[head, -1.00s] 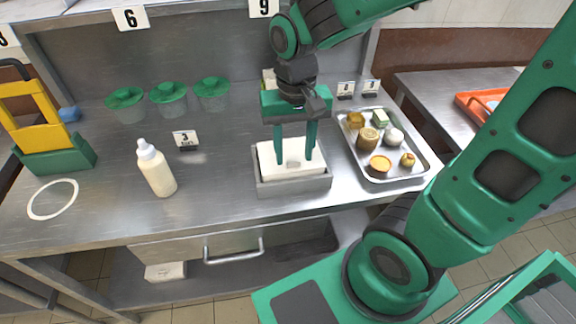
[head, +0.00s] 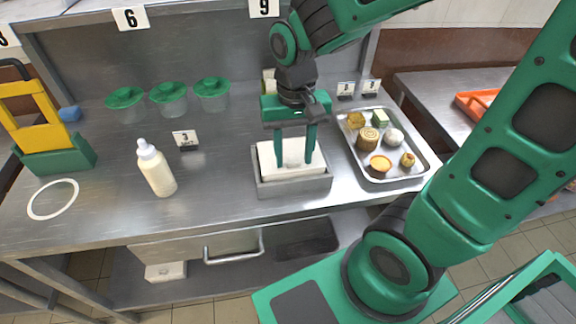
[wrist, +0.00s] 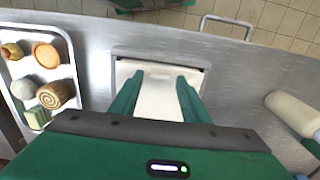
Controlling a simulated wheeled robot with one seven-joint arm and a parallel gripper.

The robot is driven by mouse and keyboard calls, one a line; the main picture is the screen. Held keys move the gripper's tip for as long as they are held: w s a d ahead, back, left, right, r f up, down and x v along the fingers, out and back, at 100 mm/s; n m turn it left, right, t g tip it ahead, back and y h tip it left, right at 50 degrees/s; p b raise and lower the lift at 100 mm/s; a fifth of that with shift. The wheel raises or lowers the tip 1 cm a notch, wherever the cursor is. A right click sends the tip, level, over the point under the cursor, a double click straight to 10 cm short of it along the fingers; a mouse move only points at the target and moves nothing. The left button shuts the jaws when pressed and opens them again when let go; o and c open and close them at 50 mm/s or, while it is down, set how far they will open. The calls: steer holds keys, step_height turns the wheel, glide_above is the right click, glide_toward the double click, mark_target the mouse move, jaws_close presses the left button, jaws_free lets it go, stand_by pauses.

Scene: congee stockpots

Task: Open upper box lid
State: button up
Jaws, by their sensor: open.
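A white box (head: 291,171) sits in a low grey metal tray (head: 294,186) near the front middle of the steel counter. Its pale top also shows in the wrist view (wrist: 158,92), between the fingers. My gripper (head: 297,164) points straight down over the box with its fingers apart. The fingertips are at the box top, one toward each side. I cannot tell whether they touch it. In the wrist view my gripper (wrist: 158,80) shows nothing held between its fingers. The lid's seam and the box's back side are hidden.
A pastry tray (head: 428,170) lies to the right, and a cream squeeze bottle (head: 157,170) stands to the left. Green-lidded tubs (head: 169,94) stand at the back. A drawer handle (head: 233,256) is below the counter edge.

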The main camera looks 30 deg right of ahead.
steer(key=shift+f, duration=0.4)
stand_by(0.3)
steer(key=shift+r, duration=0.15)
steer(key=shift+c, duration=1.2)
steer(key=shift+c, duration=1)
